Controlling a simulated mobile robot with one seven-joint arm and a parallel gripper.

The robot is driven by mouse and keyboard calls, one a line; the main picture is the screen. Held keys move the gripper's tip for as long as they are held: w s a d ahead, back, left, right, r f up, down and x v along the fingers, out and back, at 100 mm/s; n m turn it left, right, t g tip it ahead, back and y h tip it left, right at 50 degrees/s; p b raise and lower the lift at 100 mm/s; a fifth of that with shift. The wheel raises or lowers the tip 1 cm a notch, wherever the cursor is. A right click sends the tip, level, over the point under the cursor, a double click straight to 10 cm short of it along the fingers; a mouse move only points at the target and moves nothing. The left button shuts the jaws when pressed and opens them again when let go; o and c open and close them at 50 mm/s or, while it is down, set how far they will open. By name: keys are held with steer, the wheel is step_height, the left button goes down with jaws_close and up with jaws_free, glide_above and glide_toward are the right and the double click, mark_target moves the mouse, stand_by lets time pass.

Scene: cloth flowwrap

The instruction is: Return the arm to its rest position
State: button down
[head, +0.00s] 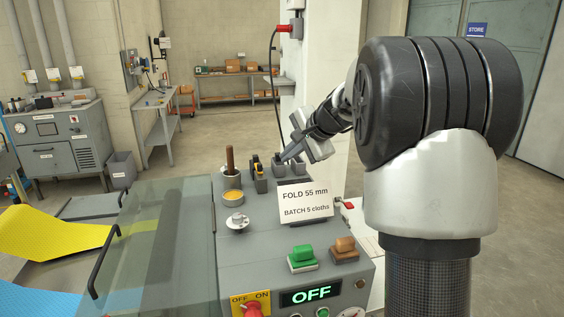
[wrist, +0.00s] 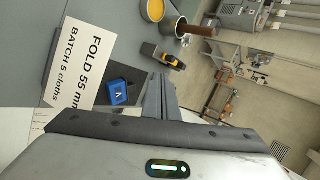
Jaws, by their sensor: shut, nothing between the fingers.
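My arm reaches in from the right in the head view, and its gripper (head: 283,159) is over the far right part of the grey machine top (head: 228,208). In the wrist view the fingers of my gripper (wrist: 158,88) are together with nothing between them. A small blue block (wrist: 112,93) in a dark holder lies beside the fingers in the wrist view. A white sign reading FOLD 55 mm, BATCH 5 cloths (head: 305,198) stands in front of the gripper.
A yellow-and-black tool (head: 258,172), a cup with a brown handle (head: 230,160) and a yellow-filled dish (head: 233,196) are near the gripper. Floor behind is open.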

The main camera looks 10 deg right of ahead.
steer(key=shift+s+d+r, duration=0.1)
steer(key=shift+s+r, duration=0.05)
steer(key=s+a+r+n+g, duration=0.1)
steer(key=s+a+r+n, duration=0.2)
steer(key=s, duration=0.7)
steer(key=s+a+n+g, duration=0.1)
steer(key=s+a+n, duration=0.25)
steer(key=s, duration=0.55)
steer(key=s+f+n+h, duration=0.1)
steer(key=s+f+n, duration=0.1)
steer(key=s, duration=0.8)
steer(key=s+f+n+g+h+p, duration=0.1)
steer(key=s+f+n+h, duration=0.1)
steer(key=s+n, duration=0.3)
steer(key=s+f, duration=0.1)
steer(key=s, duration=0.3)
steer(key=shift+s+f+h, duration=0.3)
steer(key=shift+s+f, duration=0.05)
